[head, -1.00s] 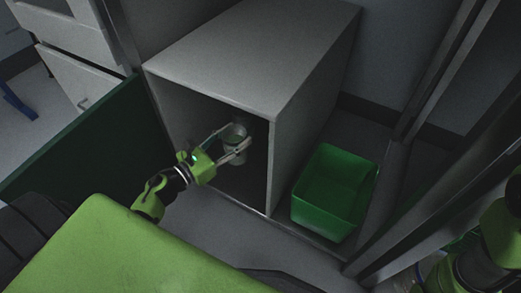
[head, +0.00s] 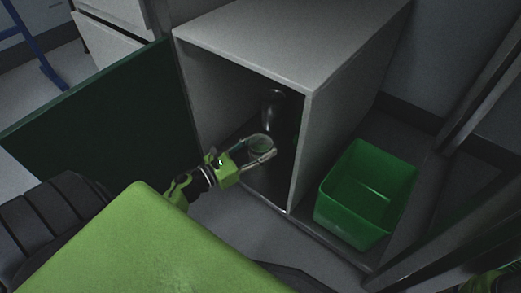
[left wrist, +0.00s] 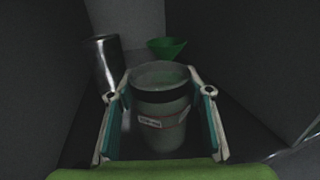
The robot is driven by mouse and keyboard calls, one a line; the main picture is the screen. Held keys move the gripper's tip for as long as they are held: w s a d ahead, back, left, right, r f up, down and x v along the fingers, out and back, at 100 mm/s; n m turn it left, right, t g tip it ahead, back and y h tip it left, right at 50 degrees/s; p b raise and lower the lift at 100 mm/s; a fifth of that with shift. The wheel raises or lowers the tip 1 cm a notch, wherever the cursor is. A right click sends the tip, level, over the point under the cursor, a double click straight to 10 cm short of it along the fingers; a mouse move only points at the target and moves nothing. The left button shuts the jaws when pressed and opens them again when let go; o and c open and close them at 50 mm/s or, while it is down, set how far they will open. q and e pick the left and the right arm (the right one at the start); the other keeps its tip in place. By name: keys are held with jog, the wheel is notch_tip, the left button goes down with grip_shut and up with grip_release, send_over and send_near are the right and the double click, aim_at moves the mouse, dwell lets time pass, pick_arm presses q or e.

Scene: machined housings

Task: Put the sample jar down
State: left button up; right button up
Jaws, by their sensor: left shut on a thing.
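The sample jar (left wrist: 160,118) is a pale, cloudy cylinder with a small white label and a red line. It is upright between the fingers of my left gripper (left wrist: 160,97), which is shut on it. In the head view the jar (head: 260,145) and my left gripper (head: 258,152) are just inside the open front of a grey cabinet (head: 305,130), low over its dark floor. I cannot tell whether the jar's base touches the floor.
A shiny metal bottle (head: 272,103) stands behind the jar. A green funnel-like thing (left wrist: 166,47) is farther back in the wrist view. The dark green cabinet door (head: 100,115) is open at left. A green bin (head: 365,195) stands right of the cabinet.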

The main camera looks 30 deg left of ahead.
pick_arm(q)
jog(key=shift+r, duration=0.15)
jog(key=o, duration=1.1)
jog(key=shift+f, duration=0.25)
jog(key=o, duration=0.4)
jog(key=shift+r, duration=0.1)
